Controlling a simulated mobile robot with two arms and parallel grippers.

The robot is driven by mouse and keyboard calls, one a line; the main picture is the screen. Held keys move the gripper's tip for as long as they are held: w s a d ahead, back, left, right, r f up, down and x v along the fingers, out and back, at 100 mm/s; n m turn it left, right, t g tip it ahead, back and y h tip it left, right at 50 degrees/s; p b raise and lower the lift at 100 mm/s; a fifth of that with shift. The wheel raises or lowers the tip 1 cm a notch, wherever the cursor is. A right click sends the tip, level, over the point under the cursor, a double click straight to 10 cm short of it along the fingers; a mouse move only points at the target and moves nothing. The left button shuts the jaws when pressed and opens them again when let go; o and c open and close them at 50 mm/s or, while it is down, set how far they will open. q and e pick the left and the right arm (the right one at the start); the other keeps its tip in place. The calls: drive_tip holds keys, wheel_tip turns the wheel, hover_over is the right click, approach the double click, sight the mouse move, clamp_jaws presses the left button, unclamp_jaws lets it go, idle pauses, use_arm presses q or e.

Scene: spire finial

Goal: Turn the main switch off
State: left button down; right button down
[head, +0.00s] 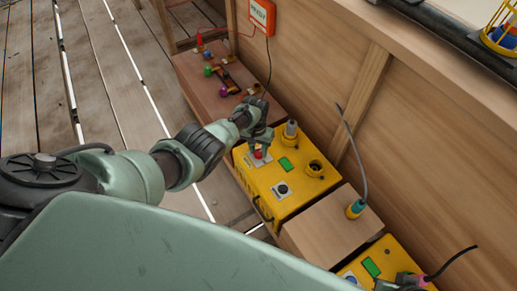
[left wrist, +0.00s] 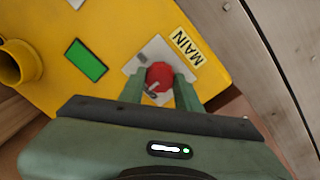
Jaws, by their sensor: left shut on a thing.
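In the head view the red knob (head: 258,153) shows just below my left gripper (head: 259,147). In the left wrist view the two fingers of my left gripper (left wrist: 160,90) stand on either side of the knob, shut on it. A small light mark shows on the knob's near side. I cannot make out what it says. My right gripper does not show clearly in either view.
The yellow box also has a green panel (head: 287,164), a black knob (head: 282,188), a grey plug (head: 291,128) and an open socket (head: 316,168). A teal plug (head: 355,208) stands on the wooden block to the right. A wooden wall runs behind.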

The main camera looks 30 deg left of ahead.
sight(259, 152)
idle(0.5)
use_arm(q)
drive_tip(key=c, duration=1)
unclamp_jaws()
drive_tip(key=shift+r, duration=0.1)
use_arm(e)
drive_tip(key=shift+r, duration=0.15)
